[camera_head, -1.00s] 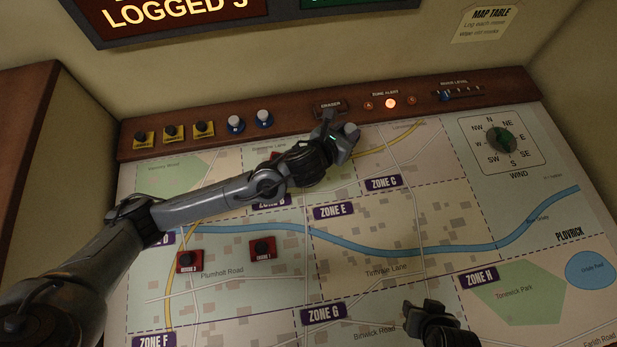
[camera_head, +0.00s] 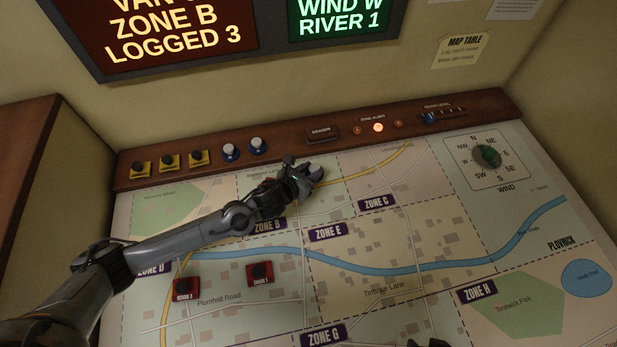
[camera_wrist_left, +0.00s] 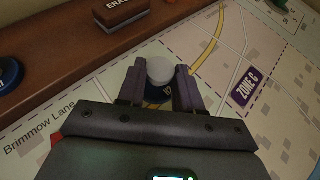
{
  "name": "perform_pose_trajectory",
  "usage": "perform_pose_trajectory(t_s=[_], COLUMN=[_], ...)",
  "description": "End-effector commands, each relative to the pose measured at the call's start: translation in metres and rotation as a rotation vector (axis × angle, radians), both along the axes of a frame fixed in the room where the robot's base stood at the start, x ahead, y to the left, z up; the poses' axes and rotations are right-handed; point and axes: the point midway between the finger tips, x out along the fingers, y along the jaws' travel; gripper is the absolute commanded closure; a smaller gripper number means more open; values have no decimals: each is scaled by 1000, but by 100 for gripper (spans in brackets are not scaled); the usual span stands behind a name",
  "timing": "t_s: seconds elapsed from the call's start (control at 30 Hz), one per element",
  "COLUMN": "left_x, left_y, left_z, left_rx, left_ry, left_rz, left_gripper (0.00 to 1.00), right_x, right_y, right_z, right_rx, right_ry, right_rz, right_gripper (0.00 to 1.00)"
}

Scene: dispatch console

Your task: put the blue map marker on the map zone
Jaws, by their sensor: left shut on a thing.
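My left gripper (camera_head: 310,173) is shut on a blue map marker with a white round knob. In the left wrist view the marker (camera_wrist_left: 160,72) stands between the two fingers, its blue base partly hidden below the knob. The gripper is over the upper map, up and right of the ZONE B label (camera_head: 268,226) and below the eraser. I cannot tell whether the marker touches the map (camera_head: 400,240). Part of my right gripper (camera_head: 428,343) shows at the bottom edge; its jaws cannot be made out.
Two more blue markers (camera_head: 230,152) (camera_head: 257,146) and several yellow ones (camera_head: 168,162) stand on the wooden ledge, with the eraser (camera_head: 321,133) to their right. Two red markers (camera_head: 186,288) (camera_head: 261,273) sit on the map. The lit board (camera_head: 180,35) reads ZONE B.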

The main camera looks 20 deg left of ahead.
Motion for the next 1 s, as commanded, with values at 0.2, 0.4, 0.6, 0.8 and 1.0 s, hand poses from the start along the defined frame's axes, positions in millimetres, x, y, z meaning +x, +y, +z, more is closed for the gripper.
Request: perform_pose_trajectory(t_s=[0.2,0.4,0.6,0.8,1.0], left_x=[1,1,1,1,1], left_y=[5,5,5,5,5], left_z=[-9,-34,-44,-43,-47], left_rx=[-2,-1,-2,-1,0], left_ry=[1,2,0,0,1], left_rz=[0,1,1,0,0], left_gripper=[96,96,96,96,61], right_x=[-1,-1,-1,-1,-1], right_y=[-1,-2,-2,-1,0], right_z=[-1,-2,-3,-3,-5], right_rx=[-6,-6,-6,-3,0], right_ry=[1,2,2,2,2], right_rz=[3,4,3,2,0], right_gripper=[57,57,57,57,57])
